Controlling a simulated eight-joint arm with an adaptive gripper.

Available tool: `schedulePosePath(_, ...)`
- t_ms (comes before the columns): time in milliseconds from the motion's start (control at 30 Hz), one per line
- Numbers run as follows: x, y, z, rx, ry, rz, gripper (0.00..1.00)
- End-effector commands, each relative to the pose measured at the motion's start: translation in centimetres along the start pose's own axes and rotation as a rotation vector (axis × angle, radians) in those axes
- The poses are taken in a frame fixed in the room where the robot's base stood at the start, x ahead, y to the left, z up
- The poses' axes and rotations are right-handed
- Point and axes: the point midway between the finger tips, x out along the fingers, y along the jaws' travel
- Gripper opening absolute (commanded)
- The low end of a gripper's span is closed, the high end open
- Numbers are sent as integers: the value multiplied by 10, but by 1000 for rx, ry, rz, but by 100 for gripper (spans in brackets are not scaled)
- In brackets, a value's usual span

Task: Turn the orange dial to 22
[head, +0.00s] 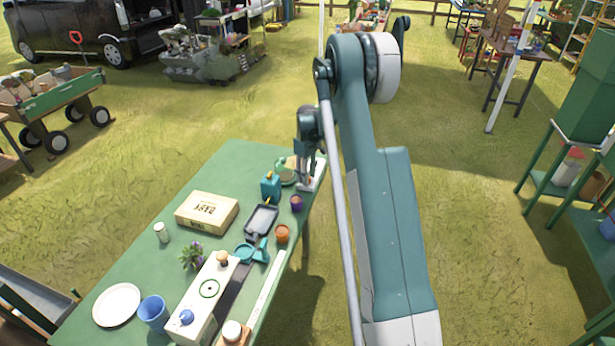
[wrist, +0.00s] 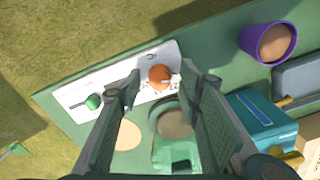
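The orange dial (wrist: 159,76) sits on a white panel (wrist: 98,97) on the green table in the wrist view. A pale pointer shows on the dial's right side. Small dark marks surround the dial, too small to read. My gripper (wrist: 162,88) is open, its fingers on either side of the dial with a gap to each. I cannot tell its height above the panel. A green lever (wrist: 93,102) is on the panel left of the dial. In the head view, my gripper (head: 306,170) is over the table's far end, and the dial is hidden.
A purple pot (wrist: 265,42), a teal container (wrist: 262,120) and a green item with a round top (wrist: 172,120) stand close by. Grass lies beyond the panel.

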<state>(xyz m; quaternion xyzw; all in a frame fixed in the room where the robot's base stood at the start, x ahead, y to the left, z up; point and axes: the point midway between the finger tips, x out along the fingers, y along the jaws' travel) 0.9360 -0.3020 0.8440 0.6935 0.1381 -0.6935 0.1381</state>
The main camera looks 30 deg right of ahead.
Motion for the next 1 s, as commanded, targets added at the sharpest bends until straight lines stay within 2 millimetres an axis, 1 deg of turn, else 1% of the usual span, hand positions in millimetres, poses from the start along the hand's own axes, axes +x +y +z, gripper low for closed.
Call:
schedulePosePath(200,0,0,0,0,0,0,35)
schedulePosePath(400,0,0,0,0,0,0,9)
schedulePosePath(433,0,0,0,0,0,0,8)
schedulePosePath(767,0,0,0,22,0,-1,8)
schedulePosePath(1000,1,0,0,115,0,-1,8)
